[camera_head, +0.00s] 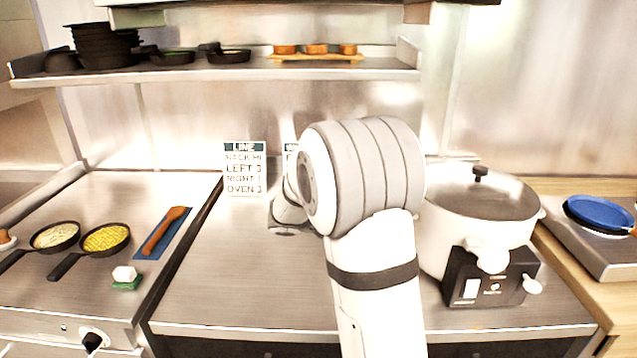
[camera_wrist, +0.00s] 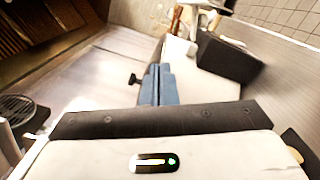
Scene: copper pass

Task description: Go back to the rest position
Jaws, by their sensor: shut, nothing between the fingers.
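My gripper (camera_wrist: 158,82) shows in the wrist view with its two blue-grey fingers together and nothing between them. In the head view my white arm rises through the middle of the picture and bends over the steel counter (camera_head: 240,290). The arm hides the gripper itself in that view. In the wrist view a dark box-like part and white surfaces lie beyond the fingers, blurred and tilted; I cannot tell whether the fingers touch anything.
A large lidded cooker (camera_head: 478,215) stands close right of my arm. Two pans (camera_head: 105,238), a wooden spoon on a blue mat (camera_head: 150,252) and a white-and-green sponge-like block (camera_head: 126,277) lie left. A sign (camera_head: 244,168) stands behind; a shelf (camera_head: 220,72) hangs above. Counter left of my arm is clear.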

